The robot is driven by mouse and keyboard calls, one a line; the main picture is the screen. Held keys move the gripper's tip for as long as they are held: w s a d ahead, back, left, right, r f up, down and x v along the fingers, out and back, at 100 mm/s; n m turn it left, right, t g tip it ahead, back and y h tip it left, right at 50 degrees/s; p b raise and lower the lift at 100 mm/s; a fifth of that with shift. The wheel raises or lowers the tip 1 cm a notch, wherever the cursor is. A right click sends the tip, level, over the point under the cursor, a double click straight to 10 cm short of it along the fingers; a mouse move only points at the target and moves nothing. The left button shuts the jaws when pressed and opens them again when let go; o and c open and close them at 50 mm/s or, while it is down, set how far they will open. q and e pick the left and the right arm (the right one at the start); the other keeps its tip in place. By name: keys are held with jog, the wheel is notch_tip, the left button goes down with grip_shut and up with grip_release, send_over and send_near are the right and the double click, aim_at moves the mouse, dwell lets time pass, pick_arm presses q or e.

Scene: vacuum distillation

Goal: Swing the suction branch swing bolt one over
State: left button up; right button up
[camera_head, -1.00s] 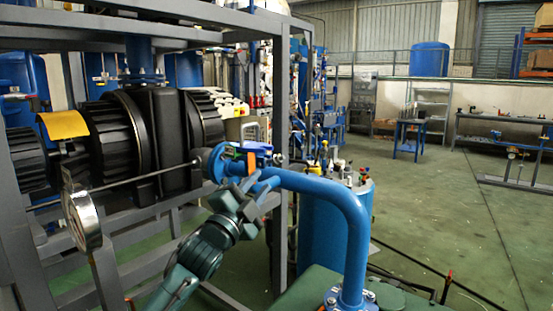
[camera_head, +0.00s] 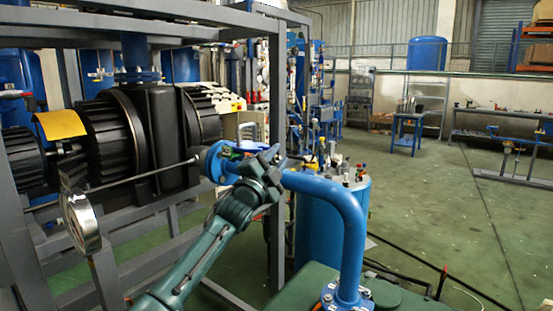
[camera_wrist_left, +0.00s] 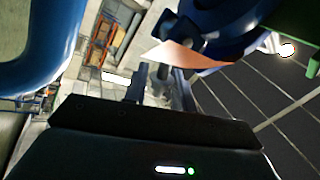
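The blue suction branch flange (camera_head: 217,162) sits at the left end of the bent blue pipe (camera_head: 345,215), with small coloured parts at its joint. My left gripper (camera_head: 274,158) is beside this joint, in front of it, and hides part of it. In the left wrist view, the fingers (camera_wrist_left: 161,88) stand apart below a dark blue clamp part (camera_wrist_left: 178,28) and a copper-coloured piece (camera_wrist_left: 188,56). A small grey rod-like shape shows between the fingers; I cannot tell whether it is the swing bolt or whether they touch it. My right gripper is not in view.
A grey steel frame (camera_head: 276,110) stands around the black ribbed machine (camera_head: 150,130). A round gauge (camera_head: 82,222) is at lower left. A blue tank (camera_head: 318,225) stands behind the pipe. The green floor (camera_head: 460,210) at right is largely open.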

pick_arm(q)
grip_shut()
jog(key=shift+w+a+r+n+y+p, duration=0.1)
jog(key=shift+r+n+y+p, duration=0.2)
jog(key=shift+n, duration=0.3)
jog(key=shift+r+n+y+p, duration=0.2)
jog(key=shift+n+y+p, duration=0.1)
jog(key=shift+n, duration=0.3)
jog(key=shift+w+a+r+n+y, duration=0.15)
jog(key=shift+n+y, duration=0.25)
jog(key=shift+n, duration=0.4)
grip_release()
jog(key=b+v, duration=0.2)
jog(key=v, duration=1.1)
jog(key=shift+f, duration=0.25)
